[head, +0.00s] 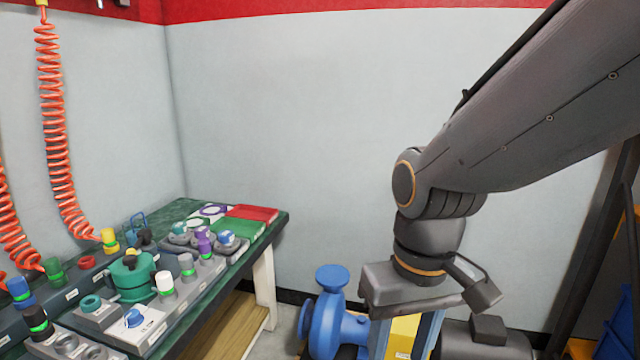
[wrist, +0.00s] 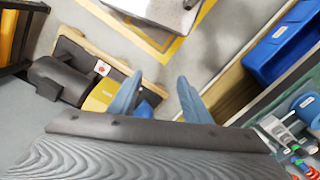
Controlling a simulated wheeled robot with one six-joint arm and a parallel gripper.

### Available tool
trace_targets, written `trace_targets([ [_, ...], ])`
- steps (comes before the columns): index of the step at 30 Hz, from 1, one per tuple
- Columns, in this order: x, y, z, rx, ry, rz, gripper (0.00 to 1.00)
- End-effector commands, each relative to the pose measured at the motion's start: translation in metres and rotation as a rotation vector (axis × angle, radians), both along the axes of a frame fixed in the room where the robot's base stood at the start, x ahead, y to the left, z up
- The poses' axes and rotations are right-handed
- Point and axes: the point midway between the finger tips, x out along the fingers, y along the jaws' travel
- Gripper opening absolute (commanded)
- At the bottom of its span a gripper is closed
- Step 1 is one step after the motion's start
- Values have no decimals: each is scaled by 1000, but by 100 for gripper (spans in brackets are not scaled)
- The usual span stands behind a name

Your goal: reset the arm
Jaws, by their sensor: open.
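My gripper (wrist: 159,82) is open, and its two blue-grey fingers stand apart with nothing held between them in the wrist view. In the head view my gripper (head: 405,340) points down at the bottom right, right of the workbench (head: 268,285). It hangs in front of a blue pump (head: 325,325) and a yellow part behind it. My arm reaches in from the upper right and bends down at the elbow. The fingertips are near or past the bottom edge of the head view.
The bench carries a teal round fixture (head: 132,275), grey blocks with coloured caps, and red and green panels (head: 250,212). Orange coiled hoses (head: 55,120) hang at the left. A blue bin (wrist: 283,40) shows in the wrist view. A dark frame stands at the far right. The wall behind is bare.

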Motion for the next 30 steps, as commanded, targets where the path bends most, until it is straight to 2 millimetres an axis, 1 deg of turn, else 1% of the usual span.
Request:
trace_targets([
  [1, 0, -3, 6, -3, 3, -11, 44],
  [8, 3, -14, 19, -11, 1, -47, 44],
  [14, 5, -29, 36, -20, 3, -91, 44],
  [22, 3, -61, 69, -39, 6, -176, 44],
  [27, 1, -77, 81, -47, 8, -217, 44],
  [30, 1, -82, 83, -49, 7, -228, 44],
])
